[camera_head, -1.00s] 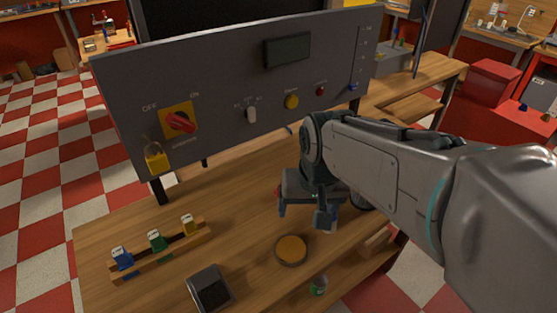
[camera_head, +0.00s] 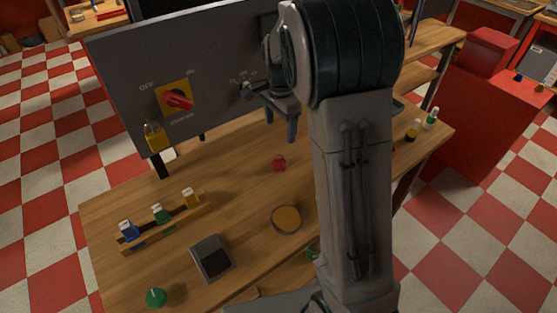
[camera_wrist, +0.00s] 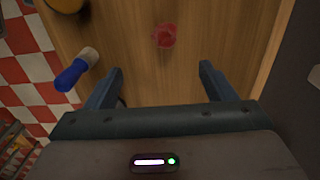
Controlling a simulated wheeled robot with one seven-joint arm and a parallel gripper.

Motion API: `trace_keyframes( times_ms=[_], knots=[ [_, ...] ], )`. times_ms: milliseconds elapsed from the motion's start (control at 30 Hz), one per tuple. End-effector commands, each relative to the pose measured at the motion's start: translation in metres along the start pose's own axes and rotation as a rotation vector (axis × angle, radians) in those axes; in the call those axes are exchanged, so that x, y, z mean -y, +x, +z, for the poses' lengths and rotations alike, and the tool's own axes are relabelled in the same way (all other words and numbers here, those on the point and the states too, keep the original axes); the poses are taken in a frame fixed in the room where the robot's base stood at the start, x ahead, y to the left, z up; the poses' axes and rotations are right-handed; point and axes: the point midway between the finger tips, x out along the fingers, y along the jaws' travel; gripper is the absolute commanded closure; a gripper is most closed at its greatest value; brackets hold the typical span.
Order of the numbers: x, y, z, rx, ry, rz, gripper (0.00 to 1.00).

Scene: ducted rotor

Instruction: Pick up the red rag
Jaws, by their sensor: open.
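The red rag (camera_head: 279,162) is a small crumpled red piece lying on the wooden table. In the wrist view the red rag (camera_wrist: 164,36) lies ahead of the fingertips, roughly centred between them. My gripper (camera_head: 281,130) is above the table, pointing down near the control panel, apart from the rag. In the wrist view my gripper (camera_wrist: 162,70) has its two blue-grey fingers spread wide with nothing between them.
The grey control panel (camera_head: 215,75) stands upright behind my gripper. A round orange-topped tin (camera_head: 286,219), a dark box (camera_head: 211,258) and a rack with coloured tags (camera_head: 160,224) are on the table. A blue-handled brush (camera_wrist: 75,71) lies left in the wrist view.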

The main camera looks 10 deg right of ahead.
Motion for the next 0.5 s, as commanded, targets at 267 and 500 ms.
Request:
trace_keyframes(
  times_ms=[267,500],
  knots=[
    [0.001,0.045,0.000,0.002,0.011,0.008,0.23],
    [0.002,0.081,-0.001,0.001,0.009,0.005,0.23]
  ],
)
